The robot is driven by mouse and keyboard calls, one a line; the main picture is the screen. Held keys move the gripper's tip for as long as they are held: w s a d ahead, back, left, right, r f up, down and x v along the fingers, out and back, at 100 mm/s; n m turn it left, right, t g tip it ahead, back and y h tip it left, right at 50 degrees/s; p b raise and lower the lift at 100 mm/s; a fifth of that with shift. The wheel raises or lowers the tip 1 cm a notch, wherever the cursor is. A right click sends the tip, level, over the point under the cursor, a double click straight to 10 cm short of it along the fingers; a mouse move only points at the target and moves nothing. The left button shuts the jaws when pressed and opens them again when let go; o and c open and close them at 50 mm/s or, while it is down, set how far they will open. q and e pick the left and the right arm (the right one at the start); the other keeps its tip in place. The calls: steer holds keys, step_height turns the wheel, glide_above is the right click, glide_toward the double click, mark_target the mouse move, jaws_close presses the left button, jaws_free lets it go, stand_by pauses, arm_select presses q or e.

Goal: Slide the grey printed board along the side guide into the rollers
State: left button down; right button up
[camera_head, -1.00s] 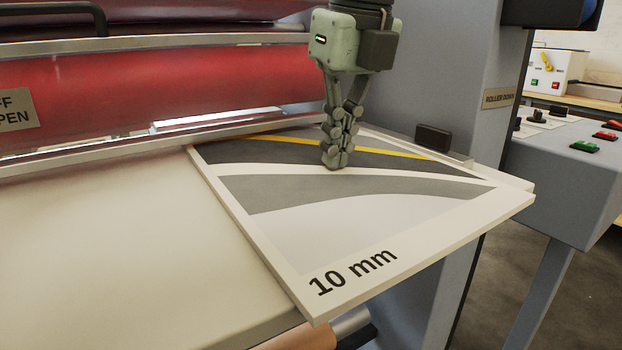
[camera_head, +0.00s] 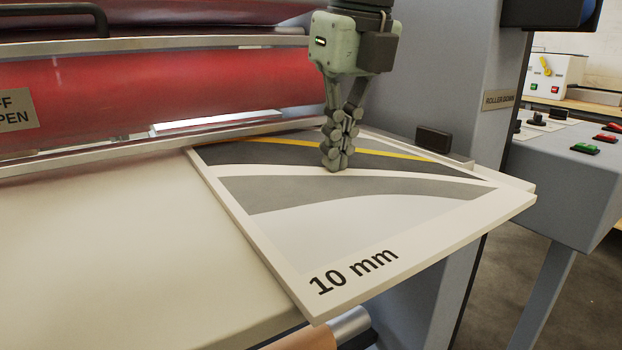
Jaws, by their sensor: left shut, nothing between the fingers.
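The grey printed board (camera_head: 345,225), marked "10 mm", lies flat on the cream feed table (camera_head: 120,240). Its near right corner overhangs the table's front edge. Its far edge is close to the metal strip below the red rollers (camera_head: 200,87); whether it touches them cannot be told. My left gripper (camera_head: 336,168) points down, shut and empty, with its fingertips at the middle of the board's top face, seemingly touching it. A small dark block (camera_head: 433,139), perhaps part of the side guide, stands by the board's right far edge. My right gripper is not in view.
A grey side housing (camera_head: 460,80) rises to the right of the board. A control panel (camera_head: 575,145) with red and green buttons stands further right. The left part of the feed table is clear.

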mark_target(293, 144)
arm_select(q)
steer(key=shift+f, duration=0.2)
stand_by(0.3)
steer(key=shift+w+a+p, duration=0.2)
steer(key=shift+w+a, duration=0.35)
steer(key=shift+w, duration=0.3)
steer(key=shift+w+a+p, duration=0.15)
steer(key=shift+w+a, duration=0.4)
steer(key=shift+w, duration=0.3)
steer(key=shift+r, duration=0.1)
steer(key=shift+w+a+p, duration=0.3)
steer(key=shift+w+a, duration=0.25)
steer(key=shift+w, duration=0.3)
steer(key=shift+w+a+p, duration=0.3)
steer(key=shift+w+a, duration=0.2)
steer(key=shift+w, duration=0.35)
steer(key=shift+w+r, duration=0.1)
steer(key=shift+w, duration=0.05)
steer(key=shift+w+a+p, duration=0.3)
steer(key=shift+w+a, duration=0.15)
steer(key=shift+w, duration=0.15)
steer(key=shift+w+a+p, duration=0.3)
steer(key=shift+w+a, duration=0.1)
steer(key=shift+w, duration=0.2)
steer(key=shift+w+a, duration=0.25)
steer(key=shift+w, duration=0.1)
